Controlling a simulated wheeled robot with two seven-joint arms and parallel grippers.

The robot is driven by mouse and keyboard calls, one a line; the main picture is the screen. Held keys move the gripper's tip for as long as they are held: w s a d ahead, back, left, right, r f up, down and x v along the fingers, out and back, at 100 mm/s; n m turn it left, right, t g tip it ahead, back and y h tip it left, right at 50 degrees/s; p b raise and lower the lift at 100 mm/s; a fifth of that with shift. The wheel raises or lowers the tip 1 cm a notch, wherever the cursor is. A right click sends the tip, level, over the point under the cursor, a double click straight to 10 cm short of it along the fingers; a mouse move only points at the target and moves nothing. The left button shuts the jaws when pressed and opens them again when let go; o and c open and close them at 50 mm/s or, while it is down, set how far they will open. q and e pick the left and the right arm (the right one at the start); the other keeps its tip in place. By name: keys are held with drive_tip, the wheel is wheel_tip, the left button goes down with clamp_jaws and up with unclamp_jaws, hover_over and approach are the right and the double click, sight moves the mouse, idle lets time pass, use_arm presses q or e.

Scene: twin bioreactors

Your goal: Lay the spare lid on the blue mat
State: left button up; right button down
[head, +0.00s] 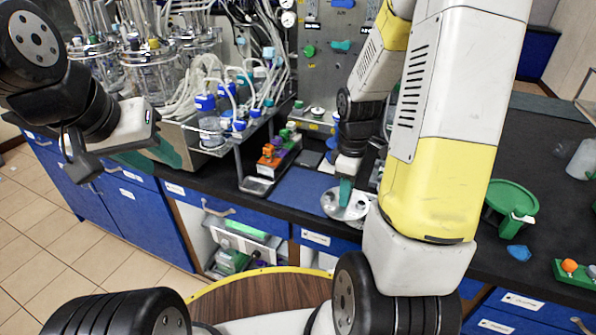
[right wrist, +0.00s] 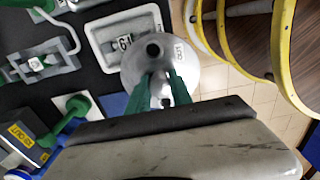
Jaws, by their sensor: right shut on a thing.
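The spare lid (head: 342,206) is a round, pale metal disc with holes and a raised middle. My right gripper (head: 346,188) is shut on its middle from above. In the right wrist view the green fingers (right wrist: 157,92) pinch the lid (right wrist: 190,72), which covers part of a pale tray. The blue mat (head: 296,188) lies flat on the dark bench, just left of the lid in the head view. I cannot tell the height of the lid above the bench. My left gripper (head: 108,150) is far left, in front of the bench; its fingers do not show clearly.
A rack with orange and green parts (head: 268,160) stands left of the mat. Glass bioreactors (head: 150,70) and blue-capped bottles (head: 207,112) stand behind. The pale tray (right wrist: 108,45) lies by the lid. A green funnel-like dish (head: 512,200) stands right of my right arm.

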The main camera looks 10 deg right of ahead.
drive_tip(key=w+a, duration=0.2)
drive_tip(key=w, duration=0.2)
drive_tip(key=w+a+f, duration=0.1)
drive_tip(key=w+a, duration=0.1)
drive_tip(key=w, duration=0.3)
drive_tip(key=w+a, duration=0.3)
drive_tip(key=w, duration=0.1)
drive_tip(key=shift+w+f, duration=0.2)
drive_tip(key=shift+w, duration=0.05)
drive_tip(key=shift+f, duration=1.75)
drive_tip(key=c, duration=1.5)
unclamp_jaws()
drive_tip(key=shift+f, duration=0.2)
drive_tip(key=shift+c, duration=0.2)
drive_tip(key=o, duration=0.4)
drive_tip(key=shift+r, duration=0.1)
